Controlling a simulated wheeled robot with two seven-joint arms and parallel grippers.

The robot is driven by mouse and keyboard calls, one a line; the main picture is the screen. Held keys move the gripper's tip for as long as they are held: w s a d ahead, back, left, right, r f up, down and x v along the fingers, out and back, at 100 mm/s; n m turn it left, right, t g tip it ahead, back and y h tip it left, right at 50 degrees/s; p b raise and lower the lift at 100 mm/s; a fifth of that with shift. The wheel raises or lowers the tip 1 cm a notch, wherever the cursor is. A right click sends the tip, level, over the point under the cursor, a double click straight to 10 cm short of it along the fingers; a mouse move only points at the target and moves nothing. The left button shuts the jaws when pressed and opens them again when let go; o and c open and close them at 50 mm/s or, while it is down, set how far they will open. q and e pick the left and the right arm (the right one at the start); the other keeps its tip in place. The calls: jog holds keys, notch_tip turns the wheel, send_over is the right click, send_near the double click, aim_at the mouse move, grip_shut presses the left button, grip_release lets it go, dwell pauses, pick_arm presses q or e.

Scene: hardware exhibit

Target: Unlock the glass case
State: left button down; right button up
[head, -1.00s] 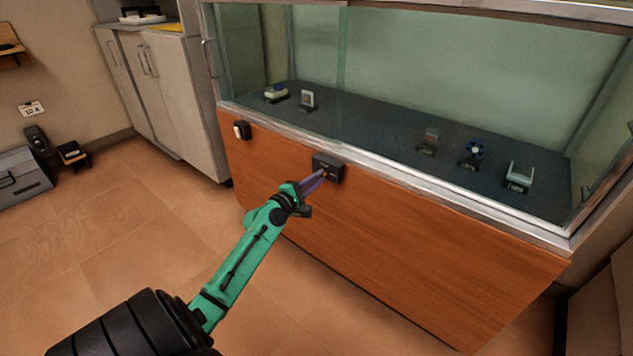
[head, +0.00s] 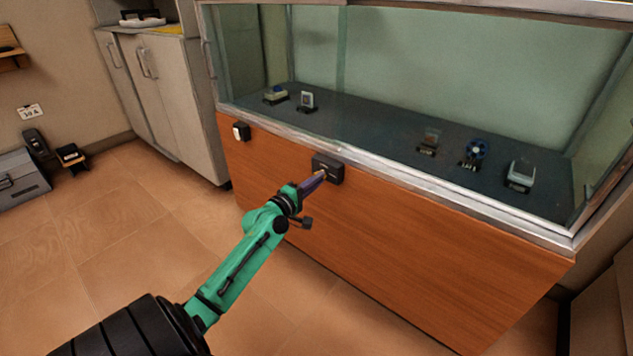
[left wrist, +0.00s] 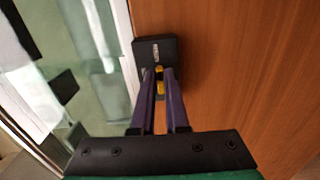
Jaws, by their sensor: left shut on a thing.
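The glass case (head: 430,235) has a wooden front below a metal rail and glass panes. A small black lock box (head: 330,163) is fixed to the wood just under the rail; it also shows in the left wrist view (left wrist: 156,46). My left gripper (head: 319,177), with purple fingers, is at the box's face. In the left wrist view its fingers (left wrist: 161,74) are shut on a small yellow piece, seemingly a key (left wrist: 159,87). The key's front end is at the box; I cannot tell how deep it sits. My right gripper is not in view.
Several small exhibits, such as a blue wheel-like one (head: 477,150), stand on the case's dark floor (head: 375,137). A grey cabinet (head: 165,95) stands left. The tiled floor (head: 100,225) in front is clear.

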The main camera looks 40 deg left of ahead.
pick_arm(q)
jog(key=shift+f, duration=0.1)
jog(key=c, duration=0.9)
grip_release()
jog(key=shift+s, duration=0.1)
jog(key=s+b, duration=0.3)
jog(key=s, duration=1.1)
jog(key=shift+s+d, duration=0.15)
jog(key=shift+s, duration=0.05)
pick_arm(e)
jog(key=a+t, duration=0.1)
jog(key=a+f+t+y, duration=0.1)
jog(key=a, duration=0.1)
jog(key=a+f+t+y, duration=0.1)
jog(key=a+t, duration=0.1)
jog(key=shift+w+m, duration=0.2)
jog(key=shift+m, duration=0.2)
